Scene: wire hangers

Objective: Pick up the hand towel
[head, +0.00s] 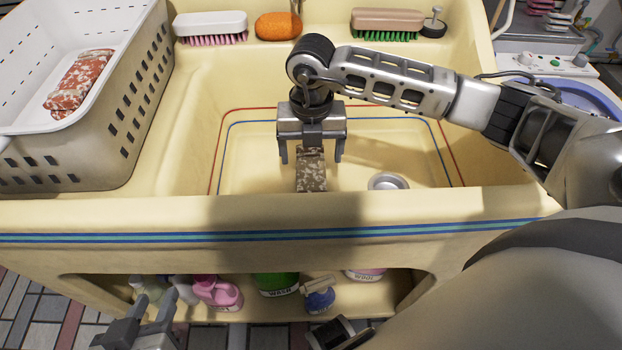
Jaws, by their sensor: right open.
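A folded brown and cream patterned cloth (311,178), which looks like the hand towel, is in the cream sink basin (250,165). The basin's front rim may hide its near end. My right gripper (312,157) points down over the cloth's far end. Its two fingers are apart, one on each side of the cloth, and not closed on it. I cannot tell how far the fingertips are above the basin floor. My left gripper (154,303) is low in front of the sink at the bottom left, with its fingers apart and nothing between them.
A basket (120,120) at the left holds a red and white patterned folded cloth (80,82). Two brushes (210,25) (388,20) and an orange sponge (278,26) lie on the back ledge. A drain (388,181) is right of the cloth. Several bottles (217,292) stand on the shelf below.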

